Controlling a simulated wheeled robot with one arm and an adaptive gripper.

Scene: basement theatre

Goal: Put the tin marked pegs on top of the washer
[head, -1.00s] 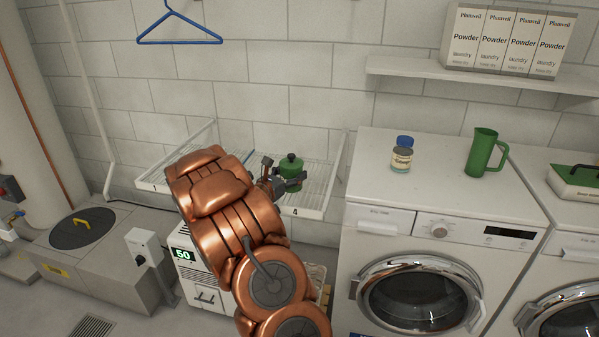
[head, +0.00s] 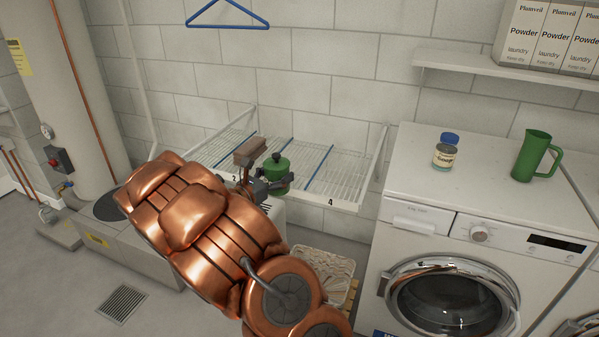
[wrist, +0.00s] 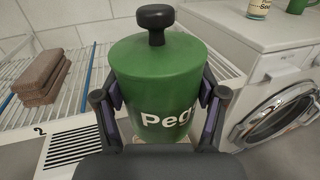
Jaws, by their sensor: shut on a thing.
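The green tin (wrist: 157,75) with a black knob on its lid reads "Peg", the rest of the word hidden by a finger. My gripper (wrist: 160,110) is shut on its sides and holds it upright. In the head view the tin (head: 275,173) is at the front of the wire rack, left of the washer; I cannot tell how far it is from the rack. The white washer (head: 410,225) stands to the right, with a blue-capped jar (head: 445,153) and a green jug (head: 534,157) on its top.
The wire rack (head: 345,180) has blue dividers and numbered sections; a brown folded stack (wrist: 42,78) lies on it. A laundry basket (head: 325,270) stands below. The washer top is clear left of the jar. A shelf with powder boxes (head: 550,40) hangs above.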

